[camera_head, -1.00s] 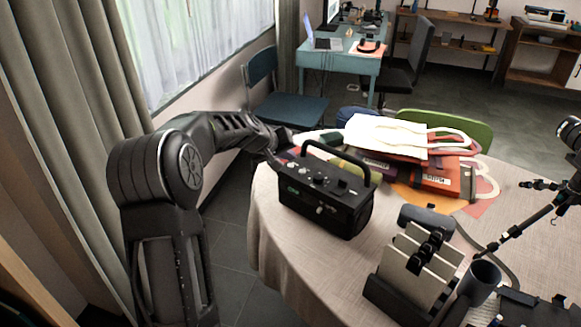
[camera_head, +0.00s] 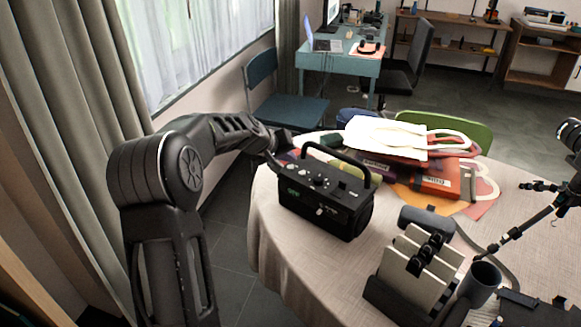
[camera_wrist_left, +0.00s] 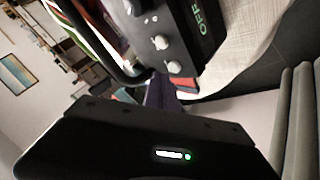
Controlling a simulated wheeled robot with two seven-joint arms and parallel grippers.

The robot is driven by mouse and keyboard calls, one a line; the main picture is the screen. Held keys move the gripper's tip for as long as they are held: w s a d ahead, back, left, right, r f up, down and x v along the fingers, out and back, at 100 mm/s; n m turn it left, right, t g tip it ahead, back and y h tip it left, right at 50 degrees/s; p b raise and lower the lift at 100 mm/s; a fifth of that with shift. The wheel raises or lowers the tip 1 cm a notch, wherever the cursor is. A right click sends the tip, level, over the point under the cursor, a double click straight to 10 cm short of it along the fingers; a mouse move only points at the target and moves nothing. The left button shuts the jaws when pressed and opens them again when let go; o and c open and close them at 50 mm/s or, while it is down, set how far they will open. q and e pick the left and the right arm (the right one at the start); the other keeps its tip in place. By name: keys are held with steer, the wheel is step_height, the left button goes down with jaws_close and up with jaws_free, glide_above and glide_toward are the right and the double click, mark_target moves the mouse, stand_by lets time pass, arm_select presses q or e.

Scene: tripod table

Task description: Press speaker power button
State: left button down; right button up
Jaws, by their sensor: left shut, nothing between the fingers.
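The speaker (camera_head: 335,212) is a black box with a carry handle, knobs on its top panel and a small green display at its left end. It stands upright near the left edge of the round table. In the left wrist view the speaker (camera_wrist_left: 185,30) is tilted at the top, with pale knobs and green "OFF" lettering. My left gripper (camera_head: 273,160) is shut and empty, pointing down beside the speaker's far left end. Its fingertips are partly hidden, and I cannot tell whether they touch the speaker. My right gripper is out of view.
The table (camera_head: 290,255) has a pale cloth. Bags and books (camera_head: 430,170) are piled behind the speaker. A card holder (camera_head: 415,275), a dark cup (camera_head: 482,282) and a tripod (camera_head: 530,225) stand to the right. Bare cloth lies in front of the speaker.

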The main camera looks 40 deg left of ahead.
mark_target(289, 171)
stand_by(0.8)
arm_select(q)
steer(key=shift+f+b, duration=0.4)
steer(key=shift+b, duration=0.15)
steer(key=shift+f+b, duration=0.4)
steer(key=shift+b, duration=0.1)
stand_by(0.5)
stand_by(0.3)
steer(key=shift+r+p, duration=0.55)
steer(key=shift+r, duration=0.25)
step_height(289, 171, up, 5)
steer(key=p, duration=0.3)
steer(key=shift+p, duration=0.3)
stand_by(0.6)
